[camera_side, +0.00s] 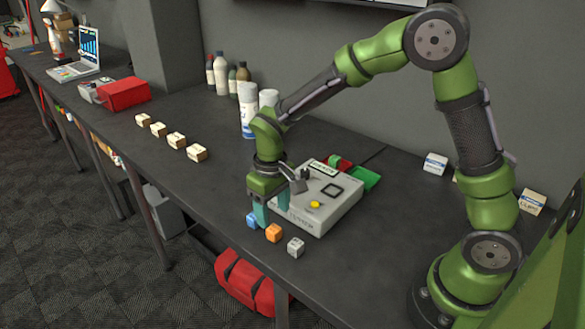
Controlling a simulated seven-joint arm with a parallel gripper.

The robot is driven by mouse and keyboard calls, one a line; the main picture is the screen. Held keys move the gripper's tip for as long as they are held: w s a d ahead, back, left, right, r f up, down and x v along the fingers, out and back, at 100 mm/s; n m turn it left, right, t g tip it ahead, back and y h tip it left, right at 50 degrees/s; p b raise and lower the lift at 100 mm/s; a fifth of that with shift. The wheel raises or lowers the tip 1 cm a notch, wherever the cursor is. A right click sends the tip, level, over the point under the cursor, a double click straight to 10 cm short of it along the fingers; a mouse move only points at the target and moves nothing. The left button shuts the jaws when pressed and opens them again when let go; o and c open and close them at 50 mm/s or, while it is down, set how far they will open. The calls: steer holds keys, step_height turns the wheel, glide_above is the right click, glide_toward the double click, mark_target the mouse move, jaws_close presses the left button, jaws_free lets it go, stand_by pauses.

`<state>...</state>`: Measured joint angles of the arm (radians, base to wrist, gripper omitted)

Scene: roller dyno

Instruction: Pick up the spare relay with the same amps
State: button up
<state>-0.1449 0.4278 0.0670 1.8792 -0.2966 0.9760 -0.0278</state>
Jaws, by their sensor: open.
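Three small cubes that look like the relays stand in a row near the table's front edge: a blue one (252,220), an orange one (273,232) and a pale grey one (296,247). Any amp markings on them are too small to read. My gripper (272,208) points down with its teal fingers apart, just behind and right of the blue cube. It overlaps the blue cube's edge in this view; I cannot tell whether they touch. A grey box (335,207) with a small screen, a dark square and a yellow button sits right behind the gripper.
Several cream blocks (176,140) stand in a row to the left. Spray cans (248,110) and bottles (220,74) stand by the wall. A red and green item (366,179) lies behind the grey box. Small cartons (435,163) stand at right.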

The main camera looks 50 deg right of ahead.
mark_target(274, 229)
steer(key=shift+f, duration=2.7)
jaws_close()
